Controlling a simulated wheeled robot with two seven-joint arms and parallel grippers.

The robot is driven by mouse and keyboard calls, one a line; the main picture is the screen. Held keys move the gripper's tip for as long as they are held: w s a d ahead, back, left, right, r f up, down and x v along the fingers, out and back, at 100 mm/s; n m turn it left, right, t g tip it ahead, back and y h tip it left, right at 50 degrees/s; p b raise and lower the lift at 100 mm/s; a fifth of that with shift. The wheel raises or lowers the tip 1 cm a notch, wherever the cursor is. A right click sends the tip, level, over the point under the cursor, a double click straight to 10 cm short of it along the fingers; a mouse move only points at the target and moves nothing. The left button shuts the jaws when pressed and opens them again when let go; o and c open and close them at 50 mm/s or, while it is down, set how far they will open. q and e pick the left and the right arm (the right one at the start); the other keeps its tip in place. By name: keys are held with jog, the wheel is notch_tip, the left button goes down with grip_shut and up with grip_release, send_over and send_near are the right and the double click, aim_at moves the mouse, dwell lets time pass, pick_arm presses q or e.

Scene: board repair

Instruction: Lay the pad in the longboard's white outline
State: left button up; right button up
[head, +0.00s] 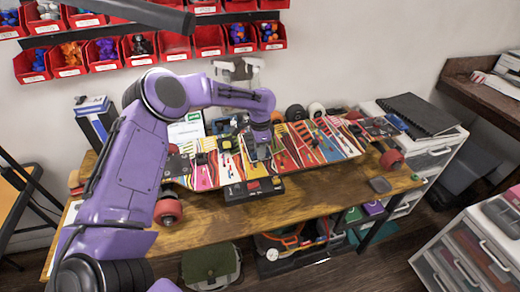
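The longboard (327,142) lies across the wooden workbench, its deck covered in coloured stripes, with red wheels at both ends. My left gripper (262,158) points down over the middle of the deck. Its fingers are small and dark against the board, so I cannot tell whether they are open or hold anything. I cannot make out the white outline; my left arm and gripper hide part of the deck. My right gripper is not in view.
A black tray (232,195) with something yellow sits at the bench's front. Red bins (70,72) hang on the wall. Spray bottles and loose wheels (296,113) stand behind the board. Bare wood (320,184) shows at the front right. White drawers (470,262) stand at right.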

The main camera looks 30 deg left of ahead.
pick_arm(q)
jog(key=o, duration=0.4)
jog(key=shift+s+r, duration=0.15)
notch_tip(320, 180, up, 12)
jog(key=shift+b, duration=0.6)
